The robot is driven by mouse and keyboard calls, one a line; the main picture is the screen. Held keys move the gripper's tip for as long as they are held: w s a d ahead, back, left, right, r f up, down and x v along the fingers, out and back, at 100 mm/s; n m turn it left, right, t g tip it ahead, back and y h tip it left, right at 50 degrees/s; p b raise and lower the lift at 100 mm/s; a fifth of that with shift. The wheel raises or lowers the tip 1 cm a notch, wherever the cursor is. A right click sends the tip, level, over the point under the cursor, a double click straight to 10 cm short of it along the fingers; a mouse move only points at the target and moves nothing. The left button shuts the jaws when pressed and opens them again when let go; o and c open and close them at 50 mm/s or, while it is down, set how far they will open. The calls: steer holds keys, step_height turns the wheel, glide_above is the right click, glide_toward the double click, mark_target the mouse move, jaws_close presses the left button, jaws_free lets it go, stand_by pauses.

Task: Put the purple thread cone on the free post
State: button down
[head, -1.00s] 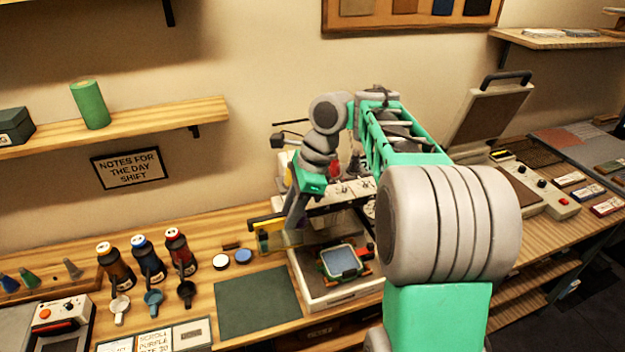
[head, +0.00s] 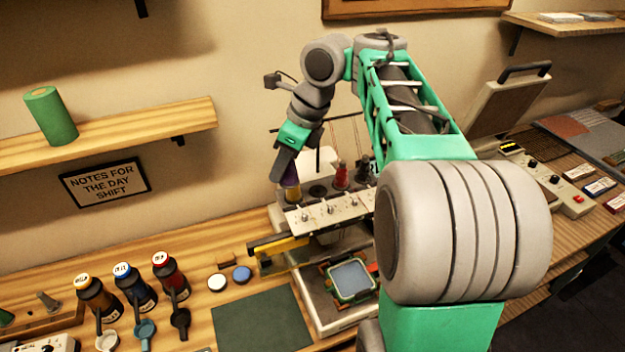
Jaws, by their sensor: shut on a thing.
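My gripper (head: 283,167) is above the left end of the embroidery machine's thread rack. It is shut on the purple thread cone (head: 291,175), which is mostly hidden by the fingers. A yellow thread cone (head: 292,193) shows just below the purple one; whether they touch I cannot tell. A dark round base (head: 318,191), with no cone seen on it, is right of the yellow cone.
The white machine head (head: 330,212) with knobs is below the rack, above a hooped frame (head: 352,280). Several bottles (head: 133,287) stand at the left. A green mat (head: 260,322) lies clear in front. A shelf (head: 110,138) with a green roll (head: 51,115) is upper left.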

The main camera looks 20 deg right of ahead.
steer(key=w+d+f, duration=0.2)
steer(key=d+f, duration=0.1)
steer(key=w+d+f+b, duration=0.1)
steer(key=w+d+f, duration=0.1)
steer(key=d, duration=0.1)
steer(key=w+d+f+b, duration=0.1)
steer(key=w+d+f, duration=0.2)
steer(key=shift+d+f, duration=0.3)
steer(key=f, duration=0.1)
steer(key=f+b, duration=0.2)
steer(key=f, duration=0.1)
steer(key=shift+w+d, duration=0.2)
steer(key=shift+d, duration=0.15)
steer(key=c, duration=1)
jaws_free()
steer(key=shift+f, duration=0.1)
